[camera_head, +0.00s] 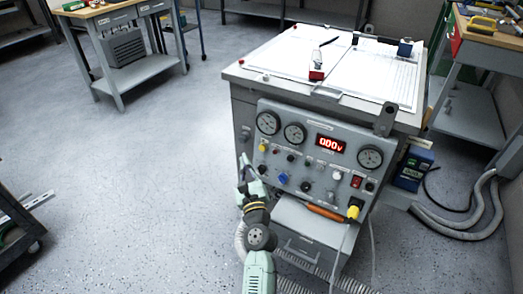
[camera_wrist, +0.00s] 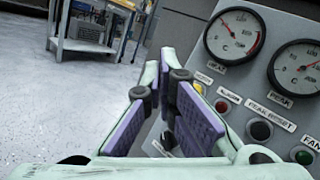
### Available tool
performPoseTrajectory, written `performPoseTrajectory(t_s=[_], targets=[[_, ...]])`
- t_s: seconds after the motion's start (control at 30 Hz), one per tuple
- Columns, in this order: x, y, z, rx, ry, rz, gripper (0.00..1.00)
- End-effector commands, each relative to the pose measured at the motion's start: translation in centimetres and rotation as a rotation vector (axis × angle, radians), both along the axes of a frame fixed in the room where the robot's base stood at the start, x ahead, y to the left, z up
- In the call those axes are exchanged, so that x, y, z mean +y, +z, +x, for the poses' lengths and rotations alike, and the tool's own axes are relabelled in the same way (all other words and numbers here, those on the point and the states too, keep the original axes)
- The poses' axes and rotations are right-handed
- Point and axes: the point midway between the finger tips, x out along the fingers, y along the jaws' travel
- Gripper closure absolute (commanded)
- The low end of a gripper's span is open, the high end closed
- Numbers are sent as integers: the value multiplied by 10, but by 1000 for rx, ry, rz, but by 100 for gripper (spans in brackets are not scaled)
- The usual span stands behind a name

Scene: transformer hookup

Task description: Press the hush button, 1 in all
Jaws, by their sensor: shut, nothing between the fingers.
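The grey control panel (camera_head: 318,155) stands on the front of the machine; it also fills the right of the wrist view (camera_wrist: 185,35). No label clearly reads hush, so I cannot tell which button it is. In the wrist view a red alarm piece (camera_wrist: 222,106), a black peak reset button (camera_wrist: 260,131) and a green fan button (camera_wrist: 303,156) run down in a row. A yellow piece (camera_wrist: 198,87) shows partly behind a finger. My gripper (camera_head: 243,163) is shut and empty at the panel's left edge; its purple-padded fingers (camera_wrist: 166,62) hide some lower controls. Contact cannot be judged.
Round gauges (camera_head: 294,133) and a red display (camera_head: 331,144) sit above the buttons. A blue knob (camera_head: 283,178), a red switch (camera_head: 356,182) and a yellow plug (camera_head: 353,210) lie lower and right. Open floor (camera_head: 120,180) is left of the machine; hoses (camera_head: 455,225) lie right.

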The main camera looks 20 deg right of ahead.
Motion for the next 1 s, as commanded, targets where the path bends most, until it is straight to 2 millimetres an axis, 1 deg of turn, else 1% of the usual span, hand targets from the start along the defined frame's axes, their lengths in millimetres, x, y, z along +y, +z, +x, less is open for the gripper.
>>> performPoseTrajectory(t_s=[0.03, 0.2, 0.33, 0.5, 0.67, 1.0], targets=[[-7, -4, 5, -3, -2, -1, 100], [-27, -9, 20, -3, -3, -1, 100], [-39, -10, 30, -2, -1, 0, 100], [-49, -12, 38, -1, -2, -1, 100], [-53, -11, 41, -1, -1, -1, 100], [-53, -11, 41, 0, -1, -1, 100]])
